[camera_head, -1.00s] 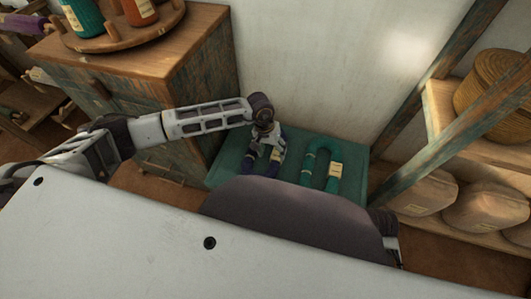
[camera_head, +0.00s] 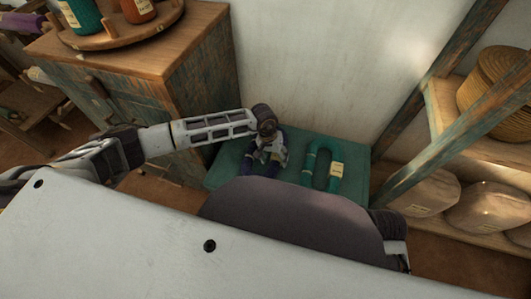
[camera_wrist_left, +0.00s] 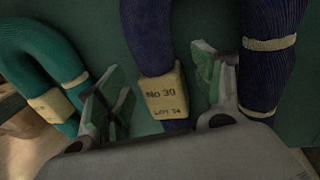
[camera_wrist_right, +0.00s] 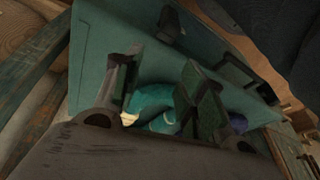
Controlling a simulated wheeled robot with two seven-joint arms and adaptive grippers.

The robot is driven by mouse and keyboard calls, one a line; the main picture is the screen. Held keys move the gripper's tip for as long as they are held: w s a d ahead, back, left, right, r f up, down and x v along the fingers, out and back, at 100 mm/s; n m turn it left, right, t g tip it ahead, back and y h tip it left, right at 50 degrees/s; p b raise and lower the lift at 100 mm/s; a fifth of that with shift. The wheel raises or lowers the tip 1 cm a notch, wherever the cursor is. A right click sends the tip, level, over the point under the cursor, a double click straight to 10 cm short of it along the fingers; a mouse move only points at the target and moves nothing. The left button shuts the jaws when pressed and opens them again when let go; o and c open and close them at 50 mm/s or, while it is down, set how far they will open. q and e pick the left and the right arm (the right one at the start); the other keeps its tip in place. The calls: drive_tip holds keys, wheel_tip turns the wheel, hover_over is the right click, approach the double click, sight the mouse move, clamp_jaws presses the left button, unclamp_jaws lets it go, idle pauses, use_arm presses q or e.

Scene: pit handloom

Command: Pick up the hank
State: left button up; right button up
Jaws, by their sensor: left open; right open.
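A navy hank (camera_head: 258,168) lies on a teal surface (camera_head: 227,172), partly hidden under my left gripper (camera_head: 268,152). In the left wrist view, one leg of the navy hank (camera_wrist_left: 148,40) with a cream label reading "No 30" lies between the open fingers of my left gripper (camera_wrist_left: 160,85); its other leg has a cream band. A teal-green hank (camera_head: 310,163) with a cream label lies to the right on the same surface. My right gripper (camera_wrist_right: 158,85) is open, with the teal-green hank (camera_wrist_right: 155,98) showing beyond and between its fingers. Contact cannot be told.
A wooden cabinet (camera_head: 190,75) with a round stand (camera_head: 120,30) on top is at the left. A shelf with a coiled basket (camera_head: 500,75) and sacks (camera_head: 425,190) is at the right, behind a slanted post (camera_head: 440,145). A pale wall rises behind.

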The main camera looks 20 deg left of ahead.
use_arm(q)
drive_tip(key=shift+d+f, duration=0.15)
drive_tip(key=shift+f, duration=0.7)
use_arm(e)
drive_tip(key=shift+s+r, duration=0.15)
drive_tip(key=shift+r, duration=0.45)
drive_tip(key=shift+s+f, duration=0.15)
use_arm(q)
drive_tip(key=shift+c, duration=0.9)
drive_tip(key=c, duration=0.9)
drive_tip(key=shift+c, duration=0.5)
use_arm(e)
drive_tip(key=shift+w+a, duration=0.15)
drive_tip(key=shift+w, duration=0.1)
